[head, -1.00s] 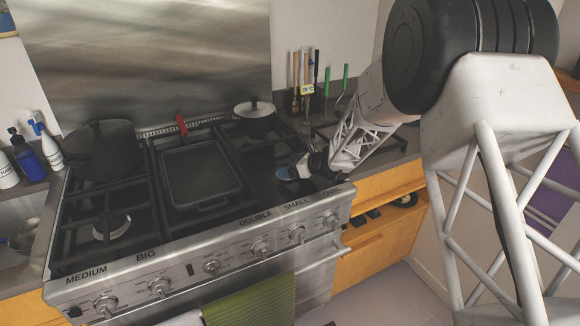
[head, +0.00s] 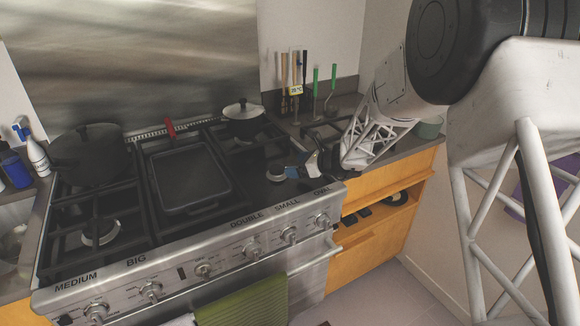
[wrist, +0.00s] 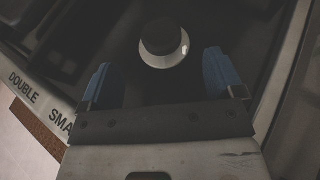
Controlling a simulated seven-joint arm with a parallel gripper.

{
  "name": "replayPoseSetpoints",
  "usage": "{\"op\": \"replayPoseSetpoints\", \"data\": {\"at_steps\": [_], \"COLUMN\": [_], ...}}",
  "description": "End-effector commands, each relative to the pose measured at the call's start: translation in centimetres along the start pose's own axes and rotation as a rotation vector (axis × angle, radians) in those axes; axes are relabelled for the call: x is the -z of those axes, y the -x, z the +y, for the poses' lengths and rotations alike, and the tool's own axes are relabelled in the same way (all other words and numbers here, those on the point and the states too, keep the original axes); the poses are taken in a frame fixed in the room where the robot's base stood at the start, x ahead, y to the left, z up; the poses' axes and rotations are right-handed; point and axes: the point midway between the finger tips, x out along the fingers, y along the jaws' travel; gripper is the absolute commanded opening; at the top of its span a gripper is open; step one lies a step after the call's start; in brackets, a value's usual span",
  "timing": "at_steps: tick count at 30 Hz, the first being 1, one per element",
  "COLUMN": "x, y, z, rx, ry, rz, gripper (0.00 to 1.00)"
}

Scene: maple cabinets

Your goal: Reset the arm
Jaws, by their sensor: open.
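My gripper (head: 298,170) is over the right part of the stove (head: 185,262), just above the right-hand burners, in the head view. In the wrist view its two blue fingers (wrist: 160,80) stand wide apart with nothing between them. A round burner (wrist: 165,42) with a dark cap and pale ring lies beyond the fingertips in the wrist view. Part of the gripper is hidden by my forearm side in the head view.
A dark pot (head: 90,155) is at left, and a lidded pot (head: 244,118) at back right. Utensils (head: 296,80) stand on the counter. A green towel (head: 245,303) hangs in front.

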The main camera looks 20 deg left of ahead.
Motion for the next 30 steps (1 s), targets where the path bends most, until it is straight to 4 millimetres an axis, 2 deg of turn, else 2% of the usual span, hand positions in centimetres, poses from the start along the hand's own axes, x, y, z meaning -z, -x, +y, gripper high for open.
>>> {"op": "replayPoseSetpoints", "data": {"at_steps": [15, 19, 23, 30], "x": [0.0, -0.4, -1.3, -3.4], "y": [0.7, 1.4, 3.1, 8.9], "z": [0.1, 0.4, 1.2, 4.5], "rx": [-0.001, -0.006, -0.020, -0.073], "ry": [0.003, 0.026, 0.083, 0.278], "rz": [0.002, 0.010, 0.031, 0.111], "gripper": [0.88, 0.88, 0.88, 0.88]}}
